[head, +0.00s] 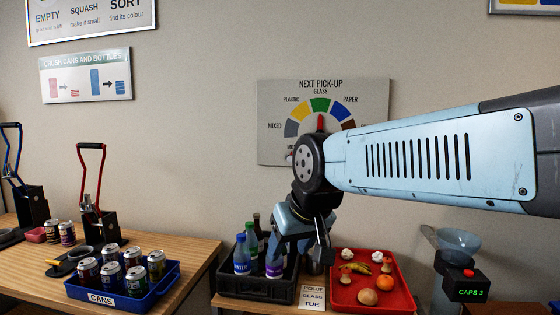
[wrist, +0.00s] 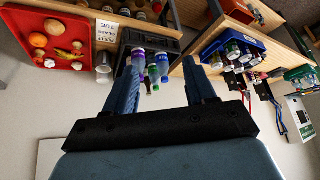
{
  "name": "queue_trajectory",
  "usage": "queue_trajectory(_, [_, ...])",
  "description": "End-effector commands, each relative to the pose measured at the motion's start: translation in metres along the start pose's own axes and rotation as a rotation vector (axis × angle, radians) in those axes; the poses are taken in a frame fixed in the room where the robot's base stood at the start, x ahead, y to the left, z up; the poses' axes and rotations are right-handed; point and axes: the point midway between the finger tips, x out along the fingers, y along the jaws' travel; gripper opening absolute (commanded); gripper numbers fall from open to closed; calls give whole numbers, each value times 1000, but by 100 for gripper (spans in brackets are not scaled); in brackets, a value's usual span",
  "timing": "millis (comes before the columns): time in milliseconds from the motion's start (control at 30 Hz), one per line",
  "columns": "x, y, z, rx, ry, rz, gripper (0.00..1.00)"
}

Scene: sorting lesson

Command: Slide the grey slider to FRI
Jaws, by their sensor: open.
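The grey slider cannot be made out. The NEXT PICK-UP board (head: 268,105) hangs on the wall in the head view. Its coloured dial has a red pointer up at green GLASS. Below the dial a label starting "MO" shows at the lower left, with a small pale spot under it that I cannot identify. My arm covers the board's lower right, and FRI is not visible. My gripper (head: 300,246) hangs below the board, in front of the bottle crate and pointing down. In the wrist view my gripper (wrist: 161,72) is open, with nothing clearly between its fingers.
A black crate (head: 238,288) of bottles stands under my gripper. To its right are a red tray (head: 345,303) of food and a card (head: 312,298) reading TUE. A blue CANS tray (head: 140,303) and can crushers stand left.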

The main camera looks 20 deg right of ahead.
Motion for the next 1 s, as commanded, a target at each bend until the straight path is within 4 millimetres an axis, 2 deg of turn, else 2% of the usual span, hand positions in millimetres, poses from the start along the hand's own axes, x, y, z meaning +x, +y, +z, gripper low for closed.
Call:
queue_trajectory(167, [20, 4, -70, 53, 110, -54, 55])
queue_trajectory(300, [40, 17, -130, 111, 220, -72, 55])
queue_trajectory(467, [66, 40, -196, 179, 345, -54, 55])
queue_trajectory(700, [109, 86, -281, 265, 530, 41, 55])
queue_trajectory(1000, [159, 152, -362, 316, 757, 259, 55])
